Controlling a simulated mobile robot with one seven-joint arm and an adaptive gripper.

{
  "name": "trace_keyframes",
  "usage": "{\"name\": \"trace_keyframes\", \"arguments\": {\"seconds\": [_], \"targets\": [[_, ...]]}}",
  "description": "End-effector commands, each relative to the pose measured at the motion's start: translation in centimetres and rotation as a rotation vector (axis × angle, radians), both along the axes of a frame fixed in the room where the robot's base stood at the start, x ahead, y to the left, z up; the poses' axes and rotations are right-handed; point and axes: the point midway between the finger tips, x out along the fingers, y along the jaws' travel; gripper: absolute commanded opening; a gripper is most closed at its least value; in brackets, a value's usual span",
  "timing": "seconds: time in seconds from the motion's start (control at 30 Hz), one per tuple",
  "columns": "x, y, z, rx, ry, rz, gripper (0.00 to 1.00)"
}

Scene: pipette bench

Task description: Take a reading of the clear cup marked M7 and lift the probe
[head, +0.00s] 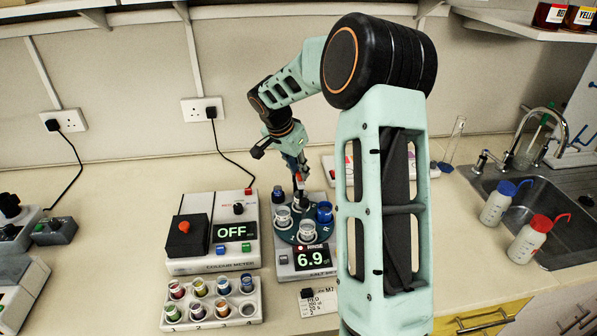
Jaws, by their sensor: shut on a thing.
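The meter (284,262) shows 6.9 with a lit RINSE mark. On it is a dark round holder carrying clear cups, one at its left (283,218) and one at its front (308,232), and two blue vessels. The M7 mark is not readable on any cup. The probe's lower end is above or in a vessel at the back of the holder; I cannot tell which.
A colour meter (209,255) reading OFF stands at left, with a rack of coloured vials (178,326) in front. A card (317,304) bearing M7 lies in front of the meter. Two wash bottles (496,205) (530,240) and a sink are at right. My arm hides the bench behind it.

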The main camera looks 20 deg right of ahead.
Motion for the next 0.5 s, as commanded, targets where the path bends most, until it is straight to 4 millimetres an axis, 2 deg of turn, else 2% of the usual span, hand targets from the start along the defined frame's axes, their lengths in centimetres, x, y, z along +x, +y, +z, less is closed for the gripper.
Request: {"name": "trace_keyframes", "arguments": {"seconds": [0.03, 0.2, 0.3, 0.5], "targets": [[0.1, 0.0, 1.2, -0.004, -0.007, -0.002, 0.0], [0.1, 0.0, 4.1, -0.003, -0.005, 0.0, 0.0], [0.1, 0.0, 4.8, -0.002, -0.005, 0.002, 0.0], [0.1, 0.0, 5.0, -0.001, -0.006, 0.002, 0.0]]}}
